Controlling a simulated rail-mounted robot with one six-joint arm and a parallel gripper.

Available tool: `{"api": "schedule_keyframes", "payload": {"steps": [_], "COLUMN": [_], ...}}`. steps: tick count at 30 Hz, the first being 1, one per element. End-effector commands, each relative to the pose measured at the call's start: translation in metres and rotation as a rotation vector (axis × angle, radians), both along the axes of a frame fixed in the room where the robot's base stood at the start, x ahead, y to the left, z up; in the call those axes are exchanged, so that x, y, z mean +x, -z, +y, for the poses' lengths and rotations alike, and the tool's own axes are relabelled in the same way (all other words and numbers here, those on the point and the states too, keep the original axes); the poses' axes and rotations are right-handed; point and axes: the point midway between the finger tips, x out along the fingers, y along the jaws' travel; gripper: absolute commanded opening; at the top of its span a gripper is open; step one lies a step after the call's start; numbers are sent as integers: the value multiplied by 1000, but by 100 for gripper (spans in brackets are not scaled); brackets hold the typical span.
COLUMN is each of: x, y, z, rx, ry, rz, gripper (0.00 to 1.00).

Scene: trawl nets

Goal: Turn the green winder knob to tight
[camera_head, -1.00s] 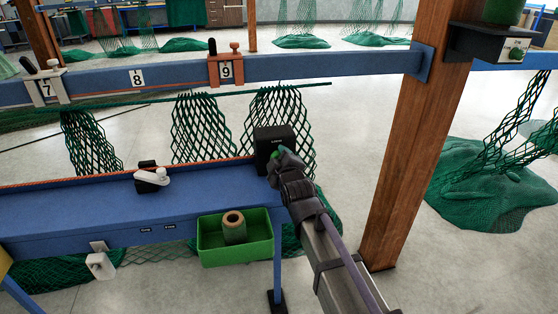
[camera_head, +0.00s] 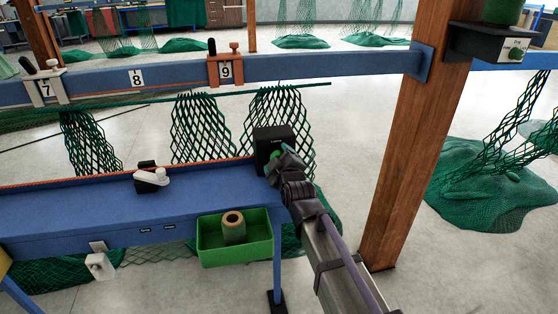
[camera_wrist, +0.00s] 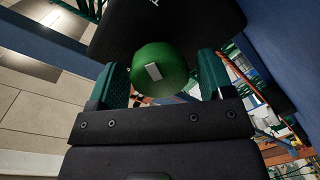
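The green winder knob (camera_wrist: 161,70) is round with a pale grey marker and sits on a black box (camera_head: 268,142) at the right end of the blue bench. It also shows as a small green patch in the head view (camera_head: 275,155), partly covered by my gripper. In the wrist view, my gripper (camera_wrist: 165,86) has its two green fingers spread, one on each side of the knob. Narrow gaps seem to show between the fingers and the knob. Small white lettering on the box is too small to read.
A blue bench (camera_head: 80,209) carries a black and white crank-like fitting (camera_head: 152,178). A green tray (camera_head: 240,252) holding a spool (camera_head: 233,227) hangs at its front. A wooden post (camera_head: 414,140) stands right of my arm.

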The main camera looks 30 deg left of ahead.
Motion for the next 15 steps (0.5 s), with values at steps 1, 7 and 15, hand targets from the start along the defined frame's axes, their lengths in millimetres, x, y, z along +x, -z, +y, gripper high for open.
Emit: {"api": "schedule_keyframes", "payload": {"steps": [1,7,15], "x": [0,0,-24], "y": [0,0,-4], "z": [0,0,-21], "rx": [0,0,0], "ry": [0,0,0], "rz": [0,-2,-2], "gripper": [79,80,80]}}
